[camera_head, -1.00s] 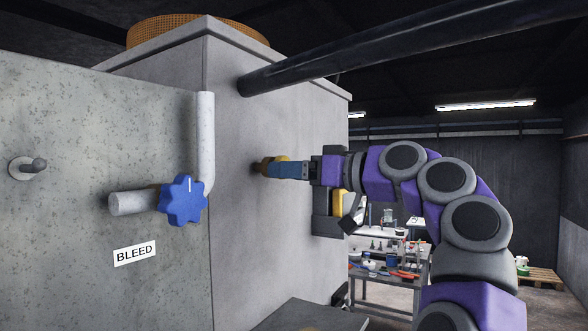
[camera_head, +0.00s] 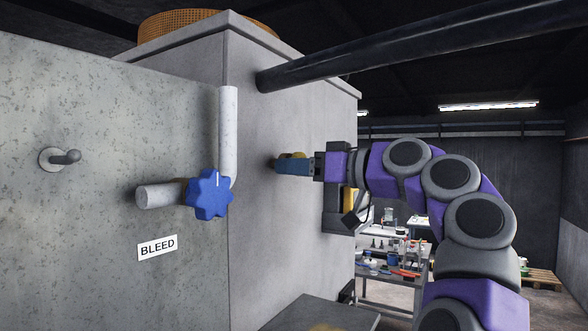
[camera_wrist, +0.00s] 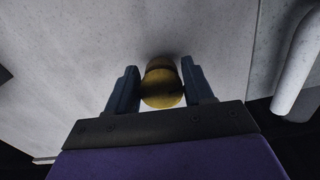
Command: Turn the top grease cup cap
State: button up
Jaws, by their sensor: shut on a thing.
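The grease cup cap (camera_wrist: 162,88) is a rounded brass-yellow piece on the grey machine wall (camera_wrist: 95,50). In the wrist view it sits between the two blue fingers of my gripper (camera_wrist: 162,90), which is shut on it. In the head view my gripper (camera_head: 292,166) reaches the machine's right-hand face from the right, and a bit of the yellow cap (camera_head: 297,155) shows above the fingers. Most of the cap is hidden there by the fingers. Any other grease cup is not visible.
A blue star-shaped knob (camera_head: 209,194) sits on a pipe by the BLEED label (camera_head: 157,248). A small lever (camera_head: 66,157) is at far left. A dark pipe (camera_head: 400,45) crosses above my arm. A cluttered workbench (camera_head: 390,255) stands behind; open room lies to the right.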

jog(key=shift+s+d+r+m, duration=0.1)
jog(key=shift+s+r+m, duration=0.1)
jog(key=shift+m, duration=0.2)
jog(key=shift+w+m+p, duration=0.1)
jog(key=shift+m+p, duration=0.25)
jog(key=shift+m, duration=0.35)
jog(key=o, duration=1)
jog(key=shift+w, duration=0.1)
jog(key=shift+c, duration=0.2)
jog(key=shift+f, duration=0.1)
jog(key=b+v, duration=0.1)
jog(key=v, duration=1.6)
jog(key=shift+d, duration=0.3)
